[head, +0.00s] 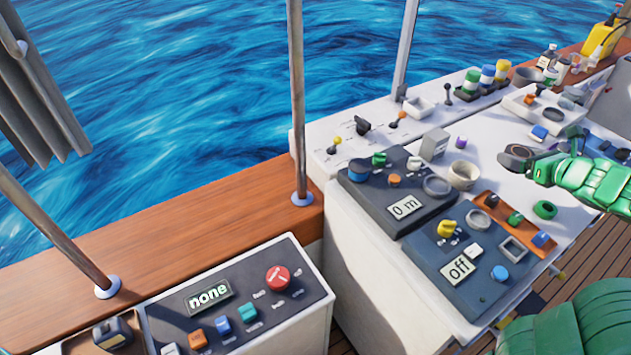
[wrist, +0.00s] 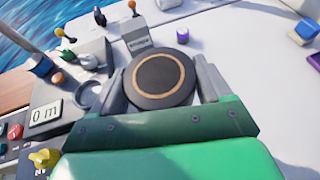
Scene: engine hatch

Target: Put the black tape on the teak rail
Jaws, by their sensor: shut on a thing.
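My green gripper (head: 528,162) is over the white console top at the right of the head view. It is shut on the black tape (head: 518,151), a dark roll. In the wrist view the black tape (wrist: 162,78) is a dark disc with a tan ring, held between the two grey fingers of my gripper (wrist: 163,88). The teak rail (head: 170,232) is a wide brown wooden ledge along the water at the left and middle of the head view. Its visible stretch between the two metal posts is bare.
Metal posts (head: 297,100) rise from the rail. Panels with knobs and displays (head: 405,207) stand between my gripper and the rail. A beige cup (head: 463,175), a grey block (head: 434,144) and a green ring (head: 545,210) are near my gripper. A red-knob panel (head: 278,278) stands in front of the rail.

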